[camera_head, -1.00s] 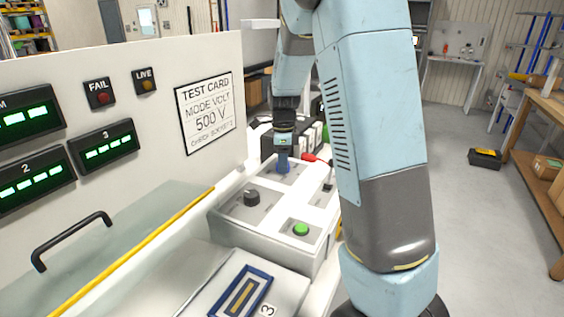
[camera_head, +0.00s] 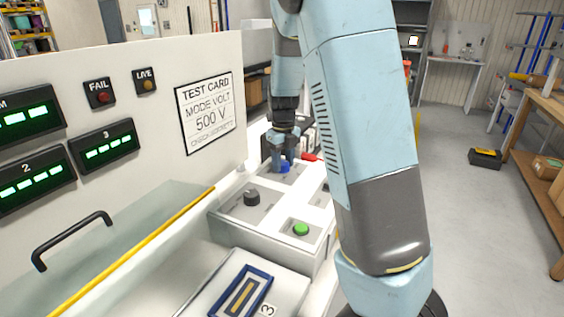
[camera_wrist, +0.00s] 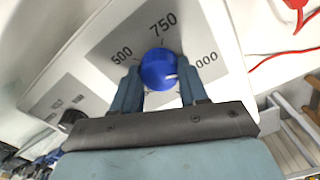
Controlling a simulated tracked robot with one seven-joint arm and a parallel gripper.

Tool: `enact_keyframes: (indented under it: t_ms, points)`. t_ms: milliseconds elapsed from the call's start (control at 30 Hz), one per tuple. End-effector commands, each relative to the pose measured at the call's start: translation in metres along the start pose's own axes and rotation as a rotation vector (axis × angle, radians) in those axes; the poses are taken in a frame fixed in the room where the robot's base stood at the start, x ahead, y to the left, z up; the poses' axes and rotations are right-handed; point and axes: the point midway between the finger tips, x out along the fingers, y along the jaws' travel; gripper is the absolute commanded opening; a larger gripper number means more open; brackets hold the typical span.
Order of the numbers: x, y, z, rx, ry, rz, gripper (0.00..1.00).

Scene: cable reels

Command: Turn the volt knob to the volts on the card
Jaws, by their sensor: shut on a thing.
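The test card (camera_head: 207,112) on the white panel reads MODE VOLT, 500 V. The blue volt knob (camera_wrist: 158,69) sits on a grey plate with 500, 750 and 1000 printed around it; another label is partly hidden below. Its white mark points right, roughly towards the 1000 side and away from 500. My gripper (camera_wrist: 160,76) is shut on the knob, one finger on each side. In the head view the knob (camera_head: 285,167) shows small below my gripper (camera_head: 282,158).
A black knob (camera_head: 251,197) and a green button (camera_head: 301,229) are on the same console. A red lead (camera_wrist: 298,8) lies near it. FAIL and LIVE lamps, green displays and a handled clear cover (camera_head: 130,230) are to the left.

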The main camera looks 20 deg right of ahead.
Motion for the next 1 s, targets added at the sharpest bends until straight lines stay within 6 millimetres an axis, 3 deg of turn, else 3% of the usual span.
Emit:
enact_keyframes:
  t_ms: [333, 800, 833, 1000]
  points:
    - [-0.0011, 0.0019, 0.0033, 0.103, -0.007, 0.000, 0.13]
    - [-0.0017, 0.0011, 0.0036, 0.116, -0.009, -0.001, 0.13]
    - [-0.0017, 0.0010, 0.0036, 0.116, -0.009, -0.001, 0.46]
    - [-0.0012, 0.0003, 0.0023, 0.117, -0.006, -0.001, 0.62]
